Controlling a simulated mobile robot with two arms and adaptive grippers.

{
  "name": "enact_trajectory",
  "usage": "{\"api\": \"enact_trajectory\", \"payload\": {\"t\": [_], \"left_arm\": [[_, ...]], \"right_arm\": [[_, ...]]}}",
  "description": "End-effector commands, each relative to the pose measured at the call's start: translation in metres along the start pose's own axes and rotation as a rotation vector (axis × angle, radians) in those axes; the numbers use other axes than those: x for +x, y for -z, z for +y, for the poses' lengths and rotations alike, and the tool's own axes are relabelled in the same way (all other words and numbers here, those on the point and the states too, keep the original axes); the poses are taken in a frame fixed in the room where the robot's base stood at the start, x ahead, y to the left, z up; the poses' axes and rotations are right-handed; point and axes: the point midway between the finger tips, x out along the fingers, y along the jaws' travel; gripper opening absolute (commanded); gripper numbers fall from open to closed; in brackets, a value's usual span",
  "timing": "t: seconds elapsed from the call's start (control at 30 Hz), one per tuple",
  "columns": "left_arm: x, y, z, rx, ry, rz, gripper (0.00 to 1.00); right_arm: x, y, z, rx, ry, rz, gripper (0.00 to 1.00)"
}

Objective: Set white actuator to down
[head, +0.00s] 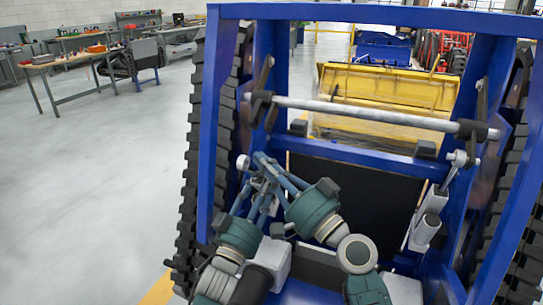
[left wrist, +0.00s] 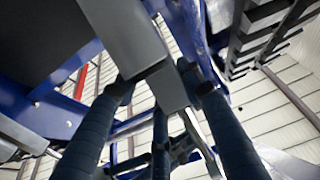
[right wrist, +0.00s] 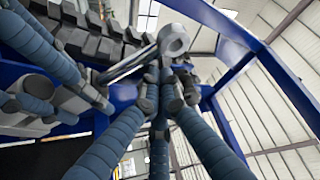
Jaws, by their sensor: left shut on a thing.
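The white actuator I work at is at the carrier's left side, mostly hidden by my grippers in the head view; its rod end (head: 243,161) shows there. In the right wrist view its rod with a ring-shaped end (right wrist: 174,40) slants across. In the left wrist view its pale grey-white body (left wrist: 125,30) passes between the fingers of my left gripper (left wrist: 160,87), which is shut on it. My right gripper (head: 263,168) is close to the left gripper, with its fingertips (right wrist: 165,95) drawn together just below the ring. Whether they touch or hold the rod is unclear.
A second white actuator (head: 428,218) is on the carrier's right side. The blue frame (head: 215,130) and a grey crossbar (head: 370,113) surround the arms, with a black track (head: 190,200) at left. Workbenches (head: 75,60) stand far left beyond clear floor.

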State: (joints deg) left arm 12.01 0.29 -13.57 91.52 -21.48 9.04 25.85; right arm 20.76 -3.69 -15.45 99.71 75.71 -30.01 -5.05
Motion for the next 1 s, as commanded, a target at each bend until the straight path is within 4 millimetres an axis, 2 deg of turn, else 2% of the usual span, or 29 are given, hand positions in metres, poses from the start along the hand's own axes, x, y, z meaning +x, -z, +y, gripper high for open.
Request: {"api": "enact_trajectory", "payload": {"t": [0.37, 0.53, 0.77, 0.8, 0.87, 1.0], "left_arm": [[-0.001, -0.002, 0.000, 0.003, 0.000, -0.004, 0.00], [-0.001, -0.002, 0.000, 0.003, 0.000, -0.004, 0.00], [0.000, -0.001, 0.000, 0.003, 0.000, -0.003, 0.00], [0.000, -0.001, 0.000, 0.003, 0.000, -0.003, 0.46], [0.000, -0.001, 0.000, 0.002, 0.000, -0.002, 0.58], [0.000, 0.000, 0.000, 0.001, 0.000, -0.001, 0.58]], "right_arm": [[-0.001, -0.003, 0.000, -0.001, 0.001, 0.000, 0.00], [-0.009, -0.016, 0.000, 0.000, 0.000, -0.003, 0.00], [-0.009, -0.019, -0.001, 0.002, 0.001, -0.009, 0.00], [-0.009, -0.020, -0.001, 0.002, 0.001, -0.010, 0.00], [-0.009, -0.020, -0.001, 0.002, 0.001, -0.010, 0.00], [-0.009, -0.019, -0.001, 0.002, 0.000, -0.008, 0.00]]}}
